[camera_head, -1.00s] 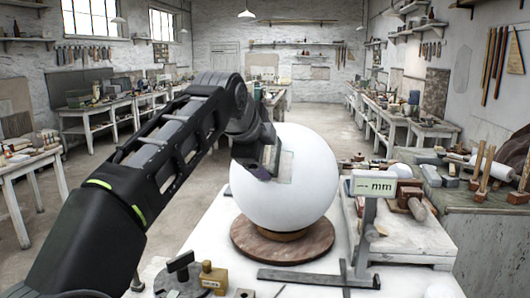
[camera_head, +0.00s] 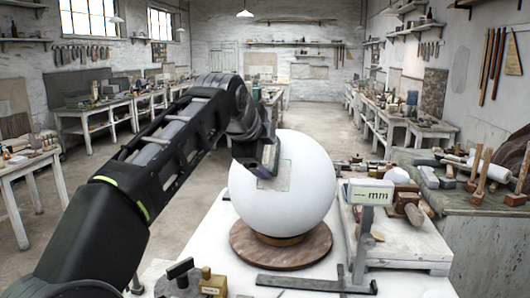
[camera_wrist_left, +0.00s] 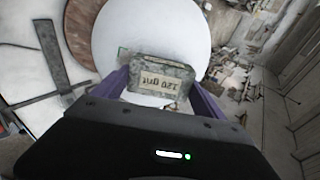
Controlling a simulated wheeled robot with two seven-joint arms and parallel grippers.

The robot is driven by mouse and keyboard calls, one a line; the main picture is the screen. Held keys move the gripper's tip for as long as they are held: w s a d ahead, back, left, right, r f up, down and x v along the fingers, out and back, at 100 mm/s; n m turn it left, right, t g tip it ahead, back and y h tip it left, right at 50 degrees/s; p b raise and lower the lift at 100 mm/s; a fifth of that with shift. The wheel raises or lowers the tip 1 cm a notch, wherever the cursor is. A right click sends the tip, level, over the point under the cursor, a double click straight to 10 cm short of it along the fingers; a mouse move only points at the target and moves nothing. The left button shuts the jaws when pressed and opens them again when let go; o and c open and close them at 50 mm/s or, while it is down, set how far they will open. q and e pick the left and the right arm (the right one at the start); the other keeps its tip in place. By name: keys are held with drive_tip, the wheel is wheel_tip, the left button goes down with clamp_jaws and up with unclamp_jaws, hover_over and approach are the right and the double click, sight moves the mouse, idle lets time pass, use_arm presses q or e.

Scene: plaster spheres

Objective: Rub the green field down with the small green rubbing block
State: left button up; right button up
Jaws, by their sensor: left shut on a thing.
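The large white plaster sphere (camera_head: 283,205) sits on a round brown stand on the white table. A faintly green-outlined patch, the green field (camera_head: 275,184), shows on its upper left face, partly hidden by my gripper. My left gripper (camera_head: 262,152) is shut on a small block (camera_head: 271,155) at the sphere's upper left. In the wrist view the block (camera_wrist_left: 160,82) has mottled grey-green sides and a face reading "120 grit", between the fingers and in front of the sphere (camera_wrist_left: 150,28). I cannot tell whether it touches the sphere. My right gripper is not in view.
A gauge marked "mm" (camera_head: 370,192) stands close to the sphere's right, with a flat metal bar (camera_head: 315,284) in front of the stand. A small brass block (camera_head: 213,282) lies at the front left. Mallets (camera_head: 481,170) and tools crowd the right bench.

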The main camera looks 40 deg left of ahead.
use_arm(q)
drive_tip(key=shift+s+d+f+b, duration=0.15)
drive_tip(key=shift+s+f+b, duration=0.25)
drive_tip(key=shift+b, duration=0.2)
drive_tip(key=shift+s+d+f+b, duration=0.1)
drive_tip(key=shift+s+d+b, duration=0.05)
drive_tip(key=shift+s+b, duration=0.2)
drive_tip(key=shift+s+d, duration=0.2)
drive_tip(key=shift+s, duration=0.2)
drive_tip(key=shift+s+r, duration=0.2)
drive_tip(key=shift+r, duration=0.1)
drive_tip(key=shift+v, duration=0.9)
